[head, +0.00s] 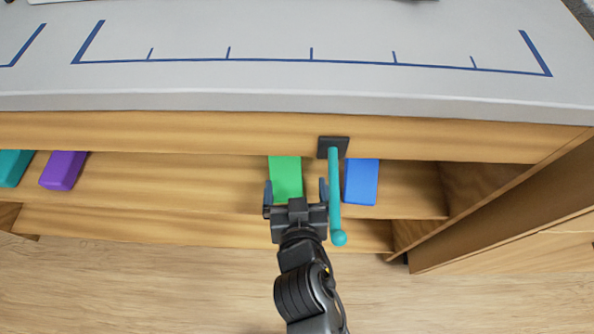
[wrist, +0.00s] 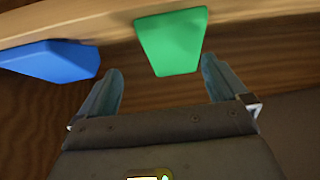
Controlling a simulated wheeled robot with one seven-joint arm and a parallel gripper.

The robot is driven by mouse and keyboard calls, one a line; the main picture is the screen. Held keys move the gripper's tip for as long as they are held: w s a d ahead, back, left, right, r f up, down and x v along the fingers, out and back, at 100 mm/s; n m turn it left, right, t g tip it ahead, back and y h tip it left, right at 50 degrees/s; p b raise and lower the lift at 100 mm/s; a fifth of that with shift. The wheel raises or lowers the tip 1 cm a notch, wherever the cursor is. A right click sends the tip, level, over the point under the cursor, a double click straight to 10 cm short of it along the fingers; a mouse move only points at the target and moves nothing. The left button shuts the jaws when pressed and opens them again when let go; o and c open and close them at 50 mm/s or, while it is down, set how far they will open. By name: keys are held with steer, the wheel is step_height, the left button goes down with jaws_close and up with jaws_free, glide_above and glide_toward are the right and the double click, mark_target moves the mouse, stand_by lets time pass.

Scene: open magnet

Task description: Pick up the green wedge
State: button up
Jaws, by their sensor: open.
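The green wedge (head: 286,178) lies on the wooden shelf under the counter in the head view. It also shows in the wrist view (wrist: 171,42), ahead of the fingers and roughly between their lines. My gripper (head: 296,188) is open, with one finger on each side of the wedge's near end in the head view. In the wrist view my gripper (wrist: 160,78) is empty, and the wedge appears beyond the fingertips. I cannot tell whether any finger touches it. My gripper hides the wedge's near end in the head view.
A blue block (head: 361,182) lies right of the green wedge. A teal rod (head: 335,195) on a black mount (head: 333,147) sticks out between them, close to my right finger. Purple (head: 63,170) and teal (head: 14,167) blocks lie far left. The counter (head: 200,85) overhangs the shelf.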

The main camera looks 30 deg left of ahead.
mark_target(285, 163)
steer(key=shift+w+a+f, duration=0.1)
steer(key=shift+a+f, duration=0.05)
steer(key=shift+a, duration=0.8)
steer(key=shift+a+b+x, duration=0.25)
steer(key=shift+b+x, duration=0.5)
steer(key=shift+x, duration=2.95)
steer(key=c, duration=1)
